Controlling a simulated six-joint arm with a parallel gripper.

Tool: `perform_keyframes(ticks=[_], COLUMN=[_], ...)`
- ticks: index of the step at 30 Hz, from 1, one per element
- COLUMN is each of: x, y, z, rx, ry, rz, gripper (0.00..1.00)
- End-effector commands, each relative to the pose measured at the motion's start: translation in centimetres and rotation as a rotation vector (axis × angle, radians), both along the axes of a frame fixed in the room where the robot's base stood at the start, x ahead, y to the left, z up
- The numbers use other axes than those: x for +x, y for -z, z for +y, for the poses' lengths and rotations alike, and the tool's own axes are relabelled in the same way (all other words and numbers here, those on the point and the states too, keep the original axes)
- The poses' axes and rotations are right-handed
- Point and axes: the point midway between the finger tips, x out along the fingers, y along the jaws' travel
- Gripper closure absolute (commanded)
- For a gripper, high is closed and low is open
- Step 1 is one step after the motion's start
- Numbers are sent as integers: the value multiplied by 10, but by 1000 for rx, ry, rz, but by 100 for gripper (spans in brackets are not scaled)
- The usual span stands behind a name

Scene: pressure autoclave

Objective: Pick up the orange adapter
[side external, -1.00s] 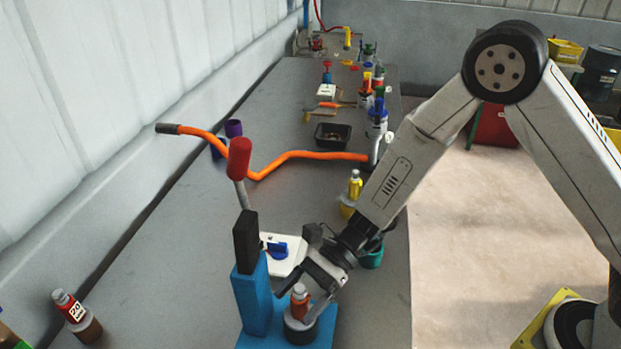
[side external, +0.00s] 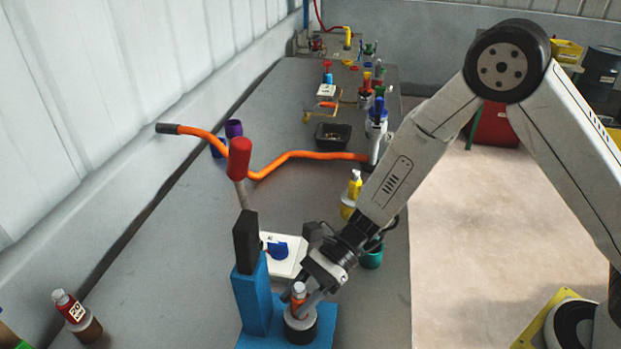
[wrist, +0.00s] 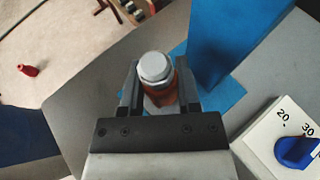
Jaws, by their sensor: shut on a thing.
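The orange adapter (side external: 298,297) has a grey cap and stands upright on a dark round seat on the base of the blue press (side external: 254,300). My gripper (side external: 302,302) is around it, with a finger on each side. In the wrist view the adapter (wrist: 158,82) sits between the two fingers of my gripper (wrist: 157,88), its grey top towards the camera. My gripper is shut on it. The adapter's lower part is partly hidden by the fingers, and I cannot tell whether it is clear of the seat.
The press's upright with a red-handled lever (side external: 239,160) stands just left of my gripper. A white box with a blue knob (side external: 278,250) lies behind. An orange hose (side external: 300,155) crosses the bench. A red-labelled bottle (side external: 70,308) stands at the left front.

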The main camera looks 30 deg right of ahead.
Motion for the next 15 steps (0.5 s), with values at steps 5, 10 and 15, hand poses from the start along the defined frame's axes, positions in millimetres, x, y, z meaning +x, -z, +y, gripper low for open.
perform_keyframes(ticks=[5,10,15], x=[1,0,-11], y=[-11,-27,-45], z=[0,0,-7], rx=[2,3,2], ry=[-1,0,-1], rz=[-4,-4,-4], gripper=[100,100,100])
